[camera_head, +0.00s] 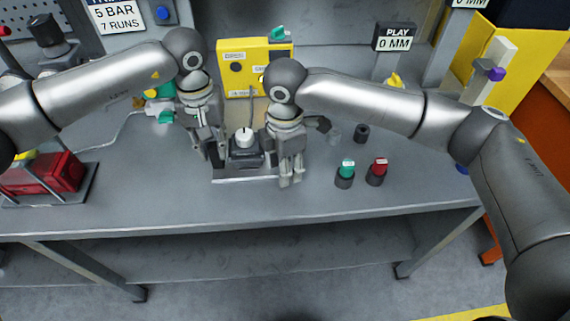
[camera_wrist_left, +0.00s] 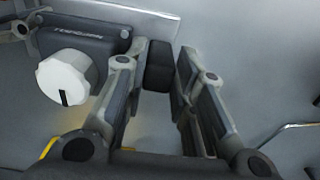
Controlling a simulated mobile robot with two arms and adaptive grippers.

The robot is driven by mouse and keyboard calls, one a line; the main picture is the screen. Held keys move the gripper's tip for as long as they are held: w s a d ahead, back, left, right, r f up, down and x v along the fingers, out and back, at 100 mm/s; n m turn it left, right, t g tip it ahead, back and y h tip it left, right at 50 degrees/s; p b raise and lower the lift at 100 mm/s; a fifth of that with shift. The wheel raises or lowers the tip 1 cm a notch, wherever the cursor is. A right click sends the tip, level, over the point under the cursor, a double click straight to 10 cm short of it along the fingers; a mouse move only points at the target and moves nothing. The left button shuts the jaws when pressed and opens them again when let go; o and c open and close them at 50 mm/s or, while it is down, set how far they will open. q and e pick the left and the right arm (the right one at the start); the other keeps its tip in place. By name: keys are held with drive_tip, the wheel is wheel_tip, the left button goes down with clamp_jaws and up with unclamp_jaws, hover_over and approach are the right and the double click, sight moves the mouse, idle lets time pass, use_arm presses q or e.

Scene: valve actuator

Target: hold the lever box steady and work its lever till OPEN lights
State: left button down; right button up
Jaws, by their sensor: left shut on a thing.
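The dark lever box (camera_head: 246,157), with a white round knob (camera_head: 244,136) on top, stands on a plate on the bench. In the left wrist view the box (camera_wrist_left: 90,45) shows raised lettering, and the knob (camera_wrist_left: 65,77) has a black mark. My left gripper (camera_head: 212,150) is at its left side, shut on a dark block (camera_wrist_left: 158,66) on the box's side. My right gripper (camera_head: 290,182) points down at the box's right side. What lies between its fingers is hidden, and I cannot make out the lever.
Green (camera_head: 346,170) and red (camera_head: 378,170) capped pieces stand to the right. A red item (camera_head: 52,174) sits in a rack at left. The bench front is clear.

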drive_tip(key=shift+f, duration=0.15)
clamp_jaws()
drive_tip(key=shift+d, duration=0.1)
idle(0.4)
drive_tip(key=d+n, duration=0.1)
drive_tip(key=n, duration=0.1)
drive_tip(key=d+n, duration=0.1)
drive_tip(key=n, duration=0.1)
drive_tip(key=shift+w, duration=0.3)
drive_tip(key=d+n, duration=0.1)
drive_tip(key=n, duration=0.1)
drive_tip(key=w+n, duration=0.1)
drive_tip(key=shift+d+n, duration=0.35)
drive_tip(key=shift+n, duration=0.05)
drive_tip(key=w+n, duration=0.1)
drive_tip(key=d+n, duration=0.1)
drive_tip(key=n, duration=0.1)
drive_tip(key=shift+w+n, duration=0.3)
drive_tip(key=shift+w, duration=0.05)
drive_tip(key=shift+w+d+n, duration=0.2)
drive_tip(key=shift+w+n, duration=0.2)
drive_tip(key=shift+n, duration=0.4)
drive_tip(key=shift+w+d+n, duration=0.15)
drive_tip(key=shift+w+n, duration=0.25)
drive_tip(key=shift+n, duration=0.4)
